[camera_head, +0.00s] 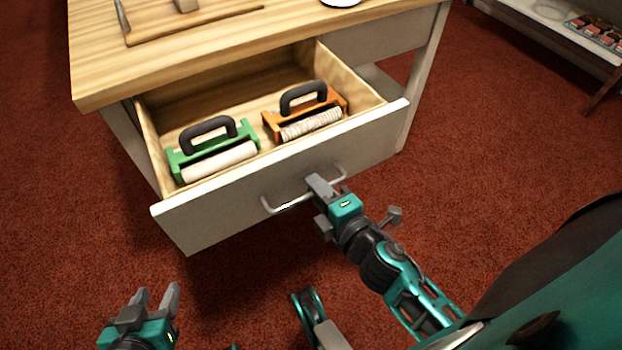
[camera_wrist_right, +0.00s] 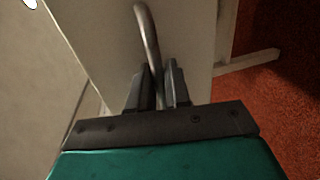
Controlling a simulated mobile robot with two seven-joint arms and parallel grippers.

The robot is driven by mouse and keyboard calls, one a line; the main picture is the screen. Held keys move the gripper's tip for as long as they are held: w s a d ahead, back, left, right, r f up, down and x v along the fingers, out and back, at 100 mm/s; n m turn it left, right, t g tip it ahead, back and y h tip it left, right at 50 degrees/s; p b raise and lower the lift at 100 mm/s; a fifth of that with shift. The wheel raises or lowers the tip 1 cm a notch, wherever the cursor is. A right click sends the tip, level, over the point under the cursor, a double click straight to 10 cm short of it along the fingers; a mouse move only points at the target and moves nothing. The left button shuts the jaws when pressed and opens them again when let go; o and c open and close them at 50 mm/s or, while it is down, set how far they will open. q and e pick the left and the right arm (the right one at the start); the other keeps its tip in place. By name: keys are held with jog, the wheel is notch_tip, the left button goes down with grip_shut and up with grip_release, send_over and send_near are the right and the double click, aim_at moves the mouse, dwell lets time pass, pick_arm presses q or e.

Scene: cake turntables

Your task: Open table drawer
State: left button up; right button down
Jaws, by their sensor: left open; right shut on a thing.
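The table drawer (camera_head: 290,180) is pulled well out from under the wooden tabletop, with its inside showing. Its grey metal handle (camera_head: 272,206) runs across the white front. My right gripper (camera_head: 318,183) is shut on the handle; the right wrist view shows the handle (camera_wrist_right: 148,40) passing between both fingers (camera_wrist_right: 158,85). My left gripper (camera_head: 157,298) is open and empty, low at the left, in front of the drawer and apart from it.
In the drawer lie a green roller tool (camera_head: 214,150) and an orange roller tool (camera_head: 306,111), both with black handles. The wooden tabletop (camera_head: 200,50) is above. A low shelf (camera_head: 560,35) stands at the upper right. Red carpet is clear around.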

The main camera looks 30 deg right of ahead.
jog(key=shift+s+d, duration=0.1)
jog(key=shift+s, duration=0.1)
jog(key=c, duration=1.3)
grip_release()
jog(key=shift+c, duration=0.2)
jog(key=b+v, duration=0.1)
jog(key=v, duration=0.6)
jog(key=shift+s, duration=0.25)
